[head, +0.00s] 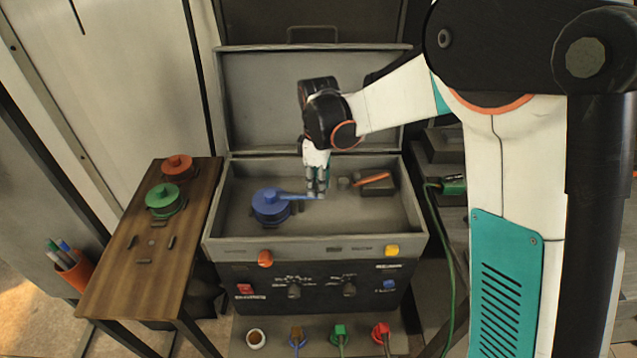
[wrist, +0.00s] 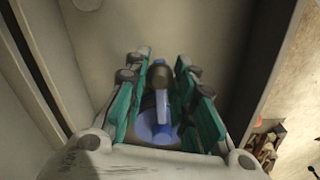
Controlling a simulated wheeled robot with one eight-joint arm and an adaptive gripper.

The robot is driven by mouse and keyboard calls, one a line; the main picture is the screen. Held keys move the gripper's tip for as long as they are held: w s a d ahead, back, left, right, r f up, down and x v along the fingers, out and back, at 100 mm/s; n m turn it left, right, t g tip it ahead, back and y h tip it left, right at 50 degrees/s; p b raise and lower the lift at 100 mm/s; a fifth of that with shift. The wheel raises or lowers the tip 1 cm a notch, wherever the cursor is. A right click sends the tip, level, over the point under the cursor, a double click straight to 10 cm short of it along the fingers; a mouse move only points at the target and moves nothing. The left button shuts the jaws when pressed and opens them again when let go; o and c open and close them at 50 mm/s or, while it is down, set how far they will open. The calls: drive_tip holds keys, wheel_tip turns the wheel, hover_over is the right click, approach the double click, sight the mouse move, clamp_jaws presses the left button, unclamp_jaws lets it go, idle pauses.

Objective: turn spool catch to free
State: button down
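A blue round spool (head: 268,205) sits in the left part of the open grey case. A thin blue lever (head: 298,196) reaches from its top to the right, toward my gripper (head: 317,188). My gripper points down over the case, with its fingertips around the lever's outer end. In the wrist view, the blue lever (wrist: 162,101) with a dark round end lies between the two teal finger rows of my gripper (wrist: 163,58). Gaps show on both sides, so the fingers look open. The blue spool (wrist: 155,130) is partly hidden by my gripper.
The case (head: 425,228) has raised walls and an upright lid (head: 270,95) behind. An orange-handled tool (head: 373,178) lies at its right. A wooden side table (head: 150,265) holds a red spool (head: 177,164) and a green spool (head: 164,198).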

drive_tip(key=shift+s+m, duration=0.15)
drive_tip(key=shift+m, duration=0.15)
drive_tip(key=shift+s+a+m, duration=0.65)
drive_tip(key=shift+s+m, duration=0.05)
drive_tip(key=shift+m, duration=1.85)
drive_tip(key=shift+s+a+m, duration=0.7)
drive_tip(key=shift+s+m, duration=0.05)
drive_tip(key=shift+m, duration=1.85)
drive_tip(key=shift+s+a+m, duration=0.65)
drive_tip(key=shift+s+m, duration=0.05)
drive_tip(key=shift+m, duration=1.85)
drive_tip(key=c, duration=1.3)
unclamp_jaws()
drive_tip(key=shift+c, duration=0.2)
